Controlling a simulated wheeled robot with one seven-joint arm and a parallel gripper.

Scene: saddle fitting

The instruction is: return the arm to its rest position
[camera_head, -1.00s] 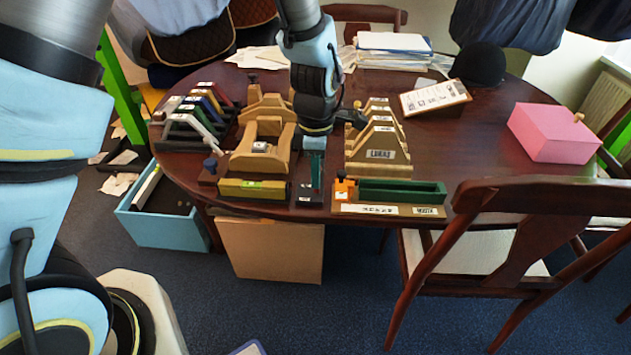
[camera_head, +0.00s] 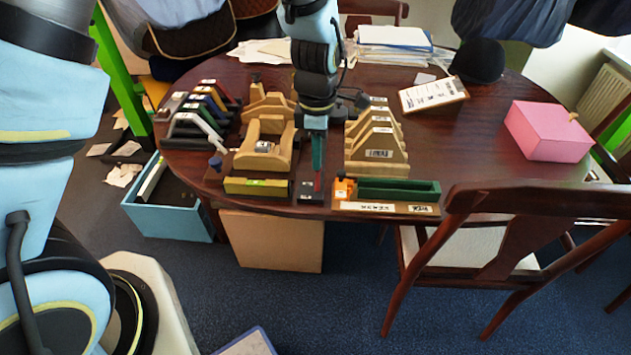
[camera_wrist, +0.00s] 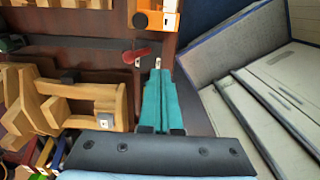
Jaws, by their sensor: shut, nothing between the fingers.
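My gripper (camera_head: 317,168) hangs from my arm over the front of the round dark table (camera_head: 480,130), fingers pointing down. In the wrist view its teal fingers (camera_wrist: 160,76) are together with nothing between them. Just beyond the fingertips is a small red piece (camera_wrist: 143,55) by the table's front edge. A dark labelled block (camera_head: 308,190) lies below the gripper in the head view. The wooden saddle-shaped stand (camera_head: 263,155) is left of the gripper, and the wooden ridged rack (camera_head: 376,155) is right of it. I see no contact with either.
A yellow-green block (camera_head: 257,187), an orange block (camera_head: 344,188) and a green tray (camera_head: 398,189) line the front edge. Coloured angled pieces (camera_head: 205,110) stand at left, a pink box (camera_head: 548,130) at right. A chair (camera_head: 520,215) stands at front right.

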